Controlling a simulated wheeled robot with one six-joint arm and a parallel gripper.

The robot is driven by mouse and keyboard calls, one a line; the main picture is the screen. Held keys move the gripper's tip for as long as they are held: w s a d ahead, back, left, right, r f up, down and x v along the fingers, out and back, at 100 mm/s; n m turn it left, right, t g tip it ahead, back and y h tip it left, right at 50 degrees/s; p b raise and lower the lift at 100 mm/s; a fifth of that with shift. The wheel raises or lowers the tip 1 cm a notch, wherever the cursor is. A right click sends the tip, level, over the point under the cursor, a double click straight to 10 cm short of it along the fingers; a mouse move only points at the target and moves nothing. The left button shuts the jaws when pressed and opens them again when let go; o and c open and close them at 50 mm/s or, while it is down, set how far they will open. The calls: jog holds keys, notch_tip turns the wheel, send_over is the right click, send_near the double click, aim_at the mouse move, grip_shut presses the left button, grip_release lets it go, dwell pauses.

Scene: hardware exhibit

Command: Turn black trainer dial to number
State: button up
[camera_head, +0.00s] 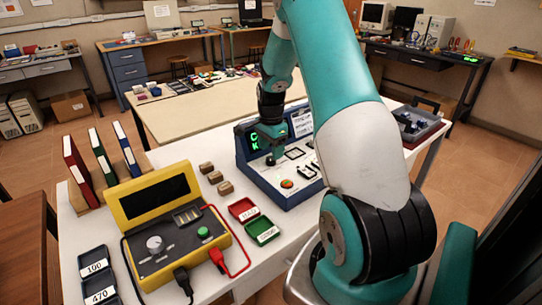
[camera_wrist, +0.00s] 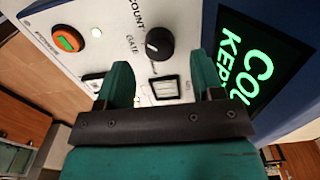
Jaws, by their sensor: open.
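The trainer is a blue box with a white sloped panel (camera_head: 262,172) and a dark screen with green lettering. In the wrist view its black dial (camera_wrist: 160,44) is a round knob below the word COUNT, with the word GATE beside it. My gripper (camera_wrist: 163,70) is open, its two teal fingers apart. The dial appears just beyond the gap between the fingertips, and nothing is held. In the head view my gripper (camera_head: 270,148) is over the panel near the screen, and my arm hides part of the trainer. The dial's exact setting cannot be read.
The panel has an orange-ringed green button (camera_wrist: 68,39) and a white rocker switch (camera_wrist: 166,89) close to the fingers. The green-lit screen (camera_wrist: 255,65) stands to the right. A yellow meter (camera_head: 170,225), wooden blocks (camera_head: 216,177) and small trays (camera_head: 262,229) share the white table.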

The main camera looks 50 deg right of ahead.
aim_at(271, 161)
jog(key=shift+f, duration=1.75)
jog(key=c, duration=0.9)
